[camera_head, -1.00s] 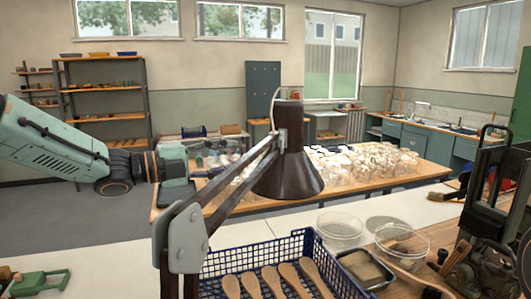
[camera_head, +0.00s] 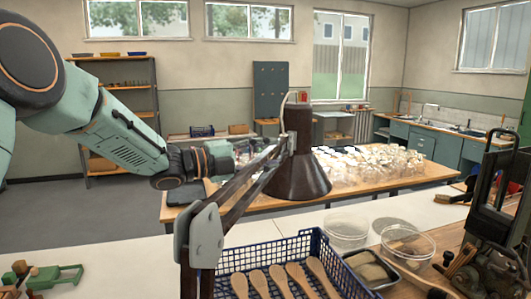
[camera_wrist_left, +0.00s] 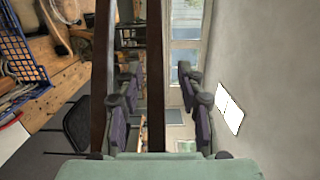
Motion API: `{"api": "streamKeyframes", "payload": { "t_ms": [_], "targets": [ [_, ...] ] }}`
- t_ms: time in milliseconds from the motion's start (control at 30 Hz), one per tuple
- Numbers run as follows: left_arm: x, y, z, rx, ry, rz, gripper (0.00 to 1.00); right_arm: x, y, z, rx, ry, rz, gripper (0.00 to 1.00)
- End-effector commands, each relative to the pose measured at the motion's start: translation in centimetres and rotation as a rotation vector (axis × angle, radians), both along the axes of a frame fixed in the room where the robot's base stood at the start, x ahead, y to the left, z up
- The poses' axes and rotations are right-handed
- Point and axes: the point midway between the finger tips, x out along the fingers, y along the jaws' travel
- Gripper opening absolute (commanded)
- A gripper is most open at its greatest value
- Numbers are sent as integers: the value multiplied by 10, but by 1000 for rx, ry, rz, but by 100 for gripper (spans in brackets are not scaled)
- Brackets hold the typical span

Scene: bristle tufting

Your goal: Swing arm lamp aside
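The swing arm lamp has a dark brown cone shade (camera_head: 300,172) hanging over the middle of the bench. Its two-bar arm (camera_head: 236,189) rises from a grey joint bracket (camera_head: 206,234) in the front to the shade. My left gripper (camera_head: 240,153) is just left of the shade, partly hidden behind the lamp arm. In the left wrist view its fingers (camera_wrist_left: 160,90) are spread apart. One dark lamp bar (camera_wrist_left: 155,40) shows between the fingers and the other bar (camera_wrist_left: 102,50) lies left of them. Contact cannot be told. My right gripper is not in view.
A blue basket (camera_head: 318,243) with several wooden brush handles (camera_head: 297,276) stands below the lamp. Glass dishes (camera_head: 407,242) and a metal tray (camera_head: 370,268) are right of it. A dark machine (camera_head: 490,230) stands at the right edge.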

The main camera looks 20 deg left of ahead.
Motion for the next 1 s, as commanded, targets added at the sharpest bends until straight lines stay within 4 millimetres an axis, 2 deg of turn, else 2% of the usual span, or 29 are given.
{"api": "streamKeyframes", "payload": {
  "t_ms": [167, 600, 1000],
  "targets": [
    [0, 0, -1, -1, 1, 1, 38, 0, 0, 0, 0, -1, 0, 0],
    [0, 1, -1, -1, 1, 0, 0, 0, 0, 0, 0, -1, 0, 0],
    [0, 1, 0, -1, 0, 2, 0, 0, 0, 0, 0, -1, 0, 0]
  ]
}}
